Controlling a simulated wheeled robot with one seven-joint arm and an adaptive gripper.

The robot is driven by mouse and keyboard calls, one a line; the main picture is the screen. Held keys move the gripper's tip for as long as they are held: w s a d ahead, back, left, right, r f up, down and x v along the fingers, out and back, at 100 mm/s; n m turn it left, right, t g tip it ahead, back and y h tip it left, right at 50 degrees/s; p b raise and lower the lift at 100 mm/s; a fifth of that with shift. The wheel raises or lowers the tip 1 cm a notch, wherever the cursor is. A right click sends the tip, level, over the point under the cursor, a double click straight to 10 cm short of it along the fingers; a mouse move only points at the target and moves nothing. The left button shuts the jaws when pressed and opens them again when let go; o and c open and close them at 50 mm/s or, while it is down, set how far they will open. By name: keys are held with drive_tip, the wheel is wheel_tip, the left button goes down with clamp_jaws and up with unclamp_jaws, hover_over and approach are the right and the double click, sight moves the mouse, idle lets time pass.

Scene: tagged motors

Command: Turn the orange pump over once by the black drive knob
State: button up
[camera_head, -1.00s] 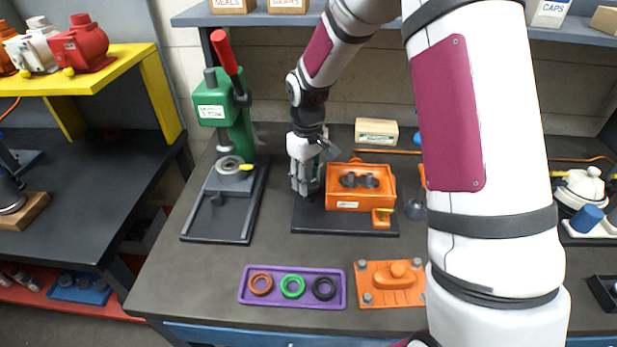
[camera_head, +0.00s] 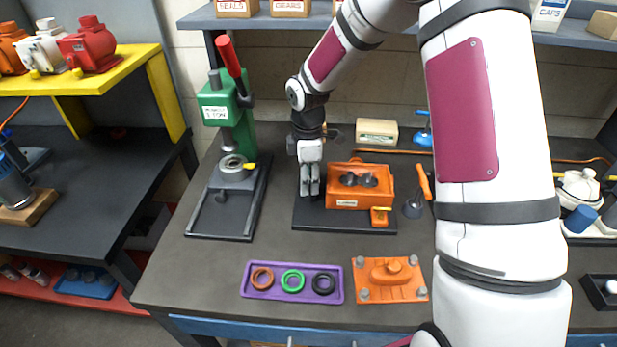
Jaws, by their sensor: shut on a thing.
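The orange pump (camera_head: 343,201) stands on a dark base plate (camera_head: 345,222) in the middle of the bench, with its top open and two dark round parts inside. My gripper (camera_head: 309,191) points down at the pump's left side, fingers close together. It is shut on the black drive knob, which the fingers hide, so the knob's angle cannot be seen. A small orange part sits at the pump's front right corner.
A green press (camera_head: 238,125) with a red lever stands to the left. A purple tray (camera_head: 255,292) with three rings and an orange cover plate (camera_head: 390,281) lie in front. An orange-handled tool (camera_head: 424,183) is to the right.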

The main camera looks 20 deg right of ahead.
drive_tip(key=n, duration=0.4)
drive_tip(key=shift+s+n+p, duration=0.1)
drive_tip(key=shift+n+p, duration=0.2)
drive_tip(key=shift+p, duration=0.05)
drive_tip(key=n, duration=0.3)
drive_tip(key=shift+s+n, duration=0.1)
drive_tip(key=shift+n, duration=0.2)
drive_tip(key=n+p, duration=0.1)
drive_tip(key=n, duration=0.3)
drive_tip(key=shift+d, duration=0.15)
drive_tip(key=shift+s+n, duration=0.1)
drive_tip(key=shift+n, duration=2)
drive_tip(key=o, duration=1.2)
drive_tip(key=shift+d, duration=0.1)
drive_tip(key=shift+c, duration=0.2)
